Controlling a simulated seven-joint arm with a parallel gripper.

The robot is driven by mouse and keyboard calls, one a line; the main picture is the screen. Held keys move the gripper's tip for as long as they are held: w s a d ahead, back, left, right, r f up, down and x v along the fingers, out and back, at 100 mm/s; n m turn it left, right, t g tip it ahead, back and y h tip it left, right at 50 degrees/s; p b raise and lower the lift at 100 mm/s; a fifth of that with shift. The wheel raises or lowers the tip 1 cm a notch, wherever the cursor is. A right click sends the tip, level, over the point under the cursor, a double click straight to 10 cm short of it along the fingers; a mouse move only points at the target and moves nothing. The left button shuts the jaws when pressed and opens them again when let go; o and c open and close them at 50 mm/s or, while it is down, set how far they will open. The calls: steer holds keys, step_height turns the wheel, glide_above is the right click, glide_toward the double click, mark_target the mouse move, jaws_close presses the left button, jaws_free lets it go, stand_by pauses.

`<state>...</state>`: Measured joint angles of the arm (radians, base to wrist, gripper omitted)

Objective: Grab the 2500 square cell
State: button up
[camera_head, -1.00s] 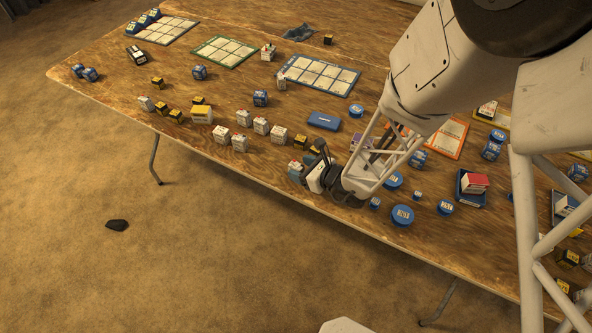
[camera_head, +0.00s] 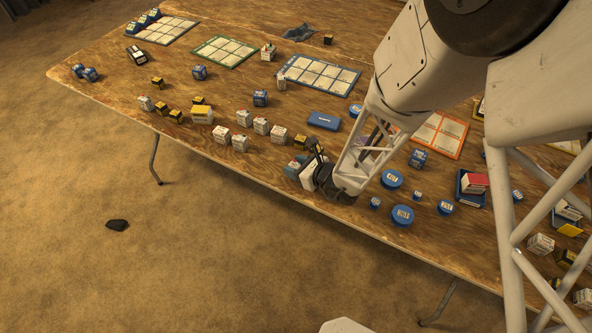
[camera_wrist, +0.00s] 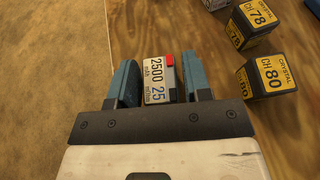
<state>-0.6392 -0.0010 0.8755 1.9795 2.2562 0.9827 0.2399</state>
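The 2500 square cell (camera_wrist: 159,82) is a small white block with a black and blue label and a red corner, seen from above in the wrist view. My gripper (camera_wrist: 158,66) has one blue-grey finger on each side of it. Narrow gaps show between the cell and the fingers, so the gripper looks open around it.
Yellow-black crystal cubes, CH 78 (camera_wrist: 257,20) and CH 80 (camera_wrist: 268,76), stand close to the right of my gripper. The wooden table's edge (camera_wrist: 107,40) is just to the left. In the head view, white cells (camera_head: 244,118) and blue round tins (camera_head: 402,215) stand on either side.

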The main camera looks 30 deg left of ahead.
mark_target(297, 167)
steer(key=c, duration=0.7)
steer(key=shift+r, duration=0.2)
steer(key=shift+r, duration=0.9)
steer(key=shift+s+d+r, duration=0.15)
steer(key=shift+r, duration=0.25)
steer(key=shift+s+d+r, duration=0.1)
steer(key=shift+r, duration=0.25)
steer(key=s+d, duration=0.3)
steer(key=s+d+r, duration=0.1)
steer(key=s+d, duration=0.6)
steer(key=d, duration=0.1)
steer(key=shift+s+r, duration=0.2)
steer(key=shift+s, duration=0.15)
